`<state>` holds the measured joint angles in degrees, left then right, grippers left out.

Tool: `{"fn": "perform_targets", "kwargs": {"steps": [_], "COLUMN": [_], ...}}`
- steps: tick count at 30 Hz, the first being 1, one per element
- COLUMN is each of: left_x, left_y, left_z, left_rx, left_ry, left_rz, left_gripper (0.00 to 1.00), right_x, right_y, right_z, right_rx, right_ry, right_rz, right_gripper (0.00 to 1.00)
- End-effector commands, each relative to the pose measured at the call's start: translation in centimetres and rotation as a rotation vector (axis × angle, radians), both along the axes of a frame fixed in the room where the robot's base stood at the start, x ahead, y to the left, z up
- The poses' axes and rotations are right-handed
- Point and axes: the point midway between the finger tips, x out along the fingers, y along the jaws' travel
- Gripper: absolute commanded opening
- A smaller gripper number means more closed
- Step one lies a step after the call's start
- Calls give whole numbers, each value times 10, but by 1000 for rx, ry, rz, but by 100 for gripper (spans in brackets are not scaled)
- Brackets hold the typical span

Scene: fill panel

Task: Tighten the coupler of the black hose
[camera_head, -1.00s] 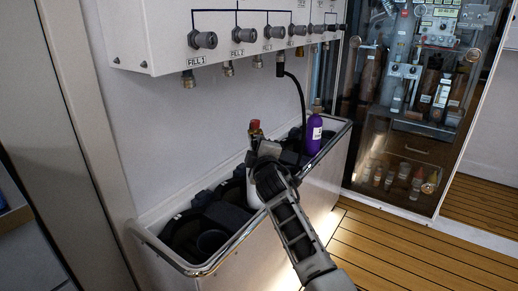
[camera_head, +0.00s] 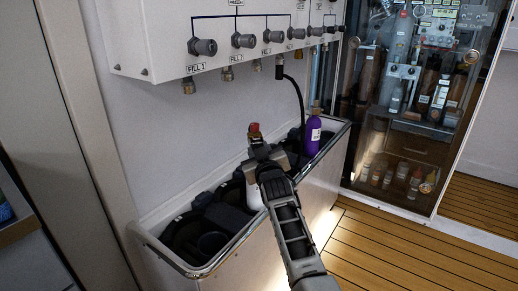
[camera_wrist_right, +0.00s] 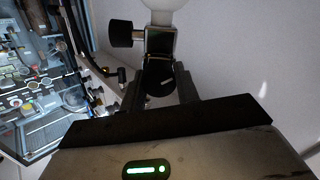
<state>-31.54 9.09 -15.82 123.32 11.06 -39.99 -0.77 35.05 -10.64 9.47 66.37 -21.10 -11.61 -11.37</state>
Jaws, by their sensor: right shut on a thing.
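The black hose (camera_head: 298,95) hangs from a coupler (camera_head: 279,70) under the fill panel and curves down behind the purple bottle (camera_head: 313,134). My right gripper (camera_head: 264,160) is at the neck of a white bottle (camera_head: 254,194) with a red top (camera_head: 254,130). It appears shut on the bottle's valve, well below and apart from the hose coupler. In the right wrist view the valve (camera_wrist_right: 161,42) has a black knob (camera_wrist_right: 122,35); a dark part sits between the fingers (camera_wrist_right: 160,88). My arm hides part of the white bottle. My left gripper is not in view.
The white fill panel (camera_head: 160,40) with several knobs overhangs the trough. The trough's metal rail (camera_head: 190,270) runs along its front, with dark holders inside. A glass-fronted cabinet (camera_head: 405,145) stands at right. Wooden floor (camera_head: 380,250) in front is clear.

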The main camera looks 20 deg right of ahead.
Motion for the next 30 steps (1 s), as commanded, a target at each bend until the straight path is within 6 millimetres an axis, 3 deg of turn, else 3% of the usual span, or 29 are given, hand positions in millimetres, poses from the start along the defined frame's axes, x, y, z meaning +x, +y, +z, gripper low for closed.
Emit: {"fn": "perform_targets", "kwargs": {"steps": [15, 30], "left_x": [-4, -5], "left_y": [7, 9], "left_z": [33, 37], "left_rx": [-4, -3], "left_ry": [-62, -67], "left_rz": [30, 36], "left_gripper": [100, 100], "right_x": [0, 0], "right_y": [0, -1], "right_z": [1, 0], "right_rx": [360, 436], "right_ry": [-46, -57], "right_rz": [1, 1], "right_gripper": [8, 8]}}
